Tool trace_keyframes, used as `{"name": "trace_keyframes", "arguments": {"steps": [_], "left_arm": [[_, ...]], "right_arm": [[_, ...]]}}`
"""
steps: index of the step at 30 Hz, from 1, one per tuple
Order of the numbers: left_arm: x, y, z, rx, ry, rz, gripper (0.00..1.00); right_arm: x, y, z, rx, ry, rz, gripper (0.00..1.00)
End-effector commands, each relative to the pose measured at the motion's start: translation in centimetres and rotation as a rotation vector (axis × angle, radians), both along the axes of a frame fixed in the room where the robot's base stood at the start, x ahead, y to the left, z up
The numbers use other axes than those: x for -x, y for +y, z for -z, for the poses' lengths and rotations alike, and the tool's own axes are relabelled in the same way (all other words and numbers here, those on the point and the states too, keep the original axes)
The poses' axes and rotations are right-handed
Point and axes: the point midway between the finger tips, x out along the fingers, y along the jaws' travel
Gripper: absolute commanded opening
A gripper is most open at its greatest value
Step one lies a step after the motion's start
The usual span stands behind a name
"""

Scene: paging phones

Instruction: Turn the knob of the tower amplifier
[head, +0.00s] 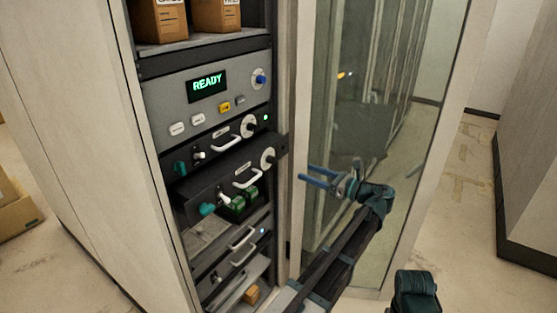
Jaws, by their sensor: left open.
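A grey rack unit (155,97) with a lit "READY" display (207,84) has a blue-capped knob (260,79) at its right end. Below it, a dark unit has a round pale dial knob (249,125) and a white handle. A lower unit is pulled out and has another dial knob (268,158) and a white handle (248,179). Labels are too small to tell which unit is the tower amplifier. My left gripper (318,178) is open and empty, with its blue fingers pointing left, to the right of the pulled-out unit and apart from it. My right gripper is out of view.
A glass door (345,130) stands open at the rack's right, behind my left arm. Cardboard boxes (215,15) sit on the top shelf. Teal levers (207,209) stick out at the units' left ends. More handled units are below. Open floor (465,190) lies at the right.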

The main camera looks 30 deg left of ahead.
Motion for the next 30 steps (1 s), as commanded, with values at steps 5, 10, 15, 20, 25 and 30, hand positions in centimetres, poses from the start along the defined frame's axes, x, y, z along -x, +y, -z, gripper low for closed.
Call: {"name": "trace_keyframes", "arguments": {"steps": [5,10,15,20,25,30], "left_arm": [[-0.2,3.3,0.0,0.001,-0.001,-0.003,0.63],[-0.5,6.8,0.0,0.002,-0.002,-0.003,0.63],[-0.7,9.9,0.0,0.002,-0.002,-0.003,0.63],[-0.9,11.7,0.0,0.002,-0.002,-0.001,0.63],[-1.0,12.7,0.0,0.002,-0.002,0.001,0.63],[-1.0,12.9,0.0,0.002,-0.002,0.001,0.63]], "right_arm": [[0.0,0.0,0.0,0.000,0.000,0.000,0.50],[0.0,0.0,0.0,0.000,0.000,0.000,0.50],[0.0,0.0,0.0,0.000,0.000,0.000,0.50],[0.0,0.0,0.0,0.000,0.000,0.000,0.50],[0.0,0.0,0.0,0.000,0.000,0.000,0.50],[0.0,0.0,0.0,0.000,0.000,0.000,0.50]]}}
